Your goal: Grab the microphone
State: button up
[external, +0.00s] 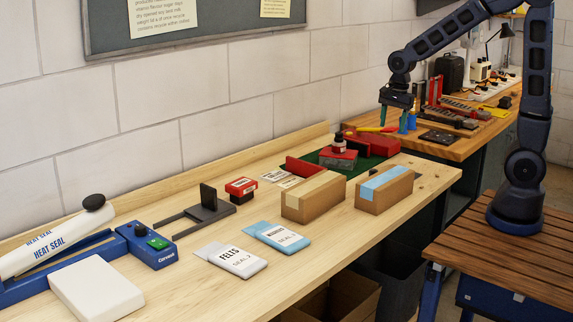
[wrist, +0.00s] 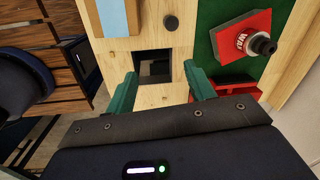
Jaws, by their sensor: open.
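I cannot make out a microphone in either view. My gripper (external: 394,119) has two green fingers pointing down, above the far end of the light wooden bench. In the wrist view my gripper (wrist: 160,73) is open, its fingers apart with nothing between them. A dark square opening (wrist: 153,67) in the wood shows between the fingertips. A small dark round disc (wrist: 171,22) lies beyond it.
Two pouches (external: 277,236), a red stamp block (external: 241,187) and a heat sealer (external: 50,240) are nearer. A second, cluttered bench (external: 460,145) stands behind.

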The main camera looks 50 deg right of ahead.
aim_at(373, 170)
jog(key=shift+w+a+f+m+g, duration=0.15)
jog(key=shift+w+a+f+m, duration=0.55)
jog(key=shift+f, duration=2.35)
jog(key=shift+w+a+f+m+g, duration=0.2)
jog(key=shift+w+a+f+m, duration=0.5)
jog(key=shift+f, duration=2.4)
jog(key=shift+w+a+f+m+g, duration=0.15)
jog(key=shift+w+a+f+m, duration=0.5)
jog(key=shift+f, duration=2.4)
jog(key=shift+w+d+m, duration=0.15)
jog(key=shift+d+m, duration=0.1)
jog(key=shift+m, duration=0.1)
jog(key=c, duration=1)
